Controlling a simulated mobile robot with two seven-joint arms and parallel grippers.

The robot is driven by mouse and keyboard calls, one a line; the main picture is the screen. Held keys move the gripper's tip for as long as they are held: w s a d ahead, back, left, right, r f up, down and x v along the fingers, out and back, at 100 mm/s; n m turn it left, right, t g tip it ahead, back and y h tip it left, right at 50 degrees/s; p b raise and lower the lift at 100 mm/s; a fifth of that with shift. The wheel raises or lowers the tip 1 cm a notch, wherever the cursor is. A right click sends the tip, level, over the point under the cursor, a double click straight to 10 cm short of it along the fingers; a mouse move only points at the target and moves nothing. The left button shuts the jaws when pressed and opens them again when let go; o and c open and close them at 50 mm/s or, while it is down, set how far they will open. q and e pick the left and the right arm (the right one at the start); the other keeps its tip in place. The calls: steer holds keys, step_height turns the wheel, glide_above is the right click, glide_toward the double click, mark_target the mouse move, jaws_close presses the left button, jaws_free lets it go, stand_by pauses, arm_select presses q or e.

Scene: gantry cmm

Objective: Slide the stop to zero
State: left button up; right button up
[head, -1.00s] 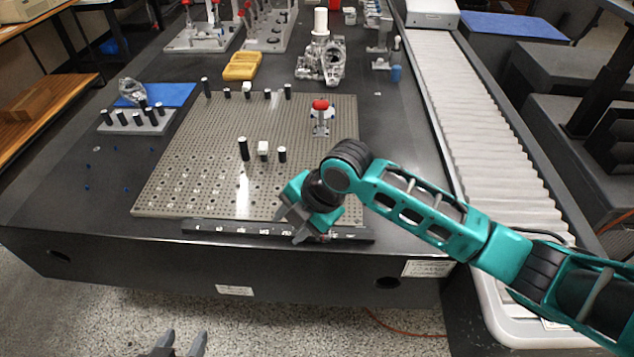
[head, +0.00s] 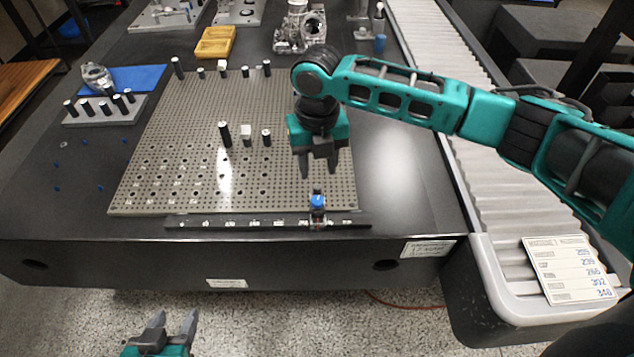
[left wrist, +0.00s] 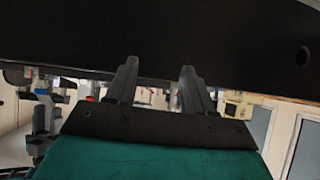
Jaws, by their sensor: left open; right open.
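The stop (head: 317,203) is a small block with a blue knob on the dark rail (head: 245,222) along the front edge of the perforated plate. It sits toward the rail's right end. The rail carries a row of pale marks to the left of the stop; they are too small to read. My right gripper (head: 319,174) points down just above and behind the stop, open and empty, apart from the knob. My left gripper (head: 172,324) is open and empty, low in front of the table's front face. In the left wrist view its fingers (left wrist: 160,85) are apart with nothing between them.
The perforated plate (head: 190,125) carries several black pins and a white block (head: 246,132). A yellow tray (head: 214,42) and metal castings stand at the back.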

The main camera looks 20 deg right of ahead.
mark_target(318, 186)
step_height(318, 186, down, 6)
steer(key=shift+b, duration=0.35)
jaws_close()
stand_by(0.5)
